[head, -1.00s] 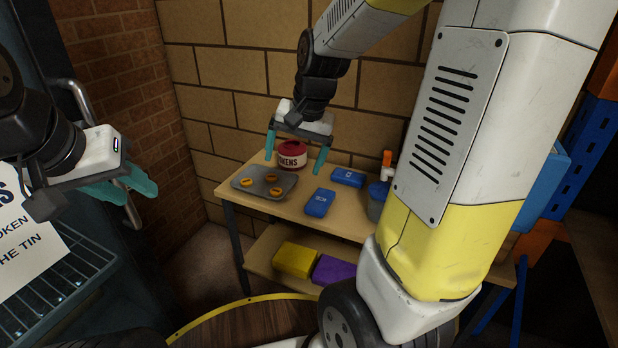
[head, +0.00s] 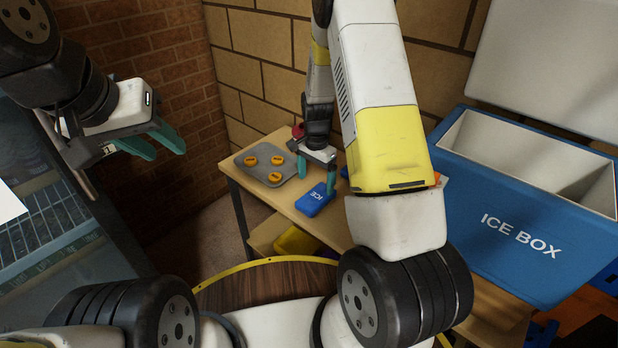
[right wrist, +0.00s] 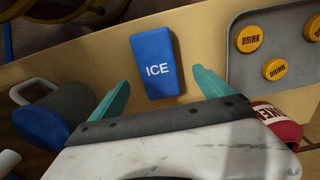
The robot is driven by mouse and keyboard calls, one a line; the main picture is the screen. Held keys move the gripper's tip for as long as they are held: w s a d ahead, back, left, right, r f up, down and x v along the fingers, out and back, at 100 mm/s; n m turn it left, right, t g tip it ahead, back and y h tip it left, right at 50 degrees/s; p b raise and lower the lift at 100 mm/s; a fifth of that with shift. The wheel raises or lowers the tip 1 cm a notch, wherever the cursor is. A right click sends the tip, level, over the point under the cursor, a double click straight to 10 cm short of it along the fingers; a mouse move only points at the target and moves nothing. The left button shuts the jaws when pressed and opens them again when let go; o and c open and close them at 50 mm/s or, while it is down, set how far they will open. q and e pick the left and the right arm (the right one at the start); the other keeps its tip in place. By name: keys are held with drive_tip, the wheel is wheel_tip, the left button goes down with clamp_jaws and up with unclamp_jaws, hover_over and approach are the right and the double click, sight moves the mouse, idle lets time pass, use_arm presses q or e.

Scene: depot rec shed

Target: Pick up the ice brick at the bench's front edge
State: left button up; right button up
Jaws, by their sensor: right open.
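The blue ice brick (head: 314,201) lies flat on the bench (head: 258,195) near its front edge. In the right wrist view the brick (right wrist: 154,62) shows its white ICE label, just beyond and between my fingertips. My right gripper (head: 316,184) is open and empty, close above the brick, its fingers spread to either side; whether they touch it I cannot tell. My left gripper (head: 166,152) is open and empty, off to the left, away from the bench.
A grey tray (head: 247,170) with yellow DRINK tokens (head: 275,160) lies left of the brick. A red tin (right wrist: 277,124), a grey mug (right wrist: 65,100) and a blue object (right wrist: 40,128) flank my right gripper. A blue ICE BOX (head: 500,225) stands open at right. A yellow item (head: 296,241) is on the lower shelf.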

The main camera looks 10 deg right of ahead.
sight(316, 195)
drive_tip(key=f, duration=0.5)
drive_tip(key=shift+s+d+f, duration=0.1)
drive_tip(key=shift+s+f, duration=0.1)
drive_tip(key=shift+f, duration=0.05)
drive_tip(key=c, duration=1.8)
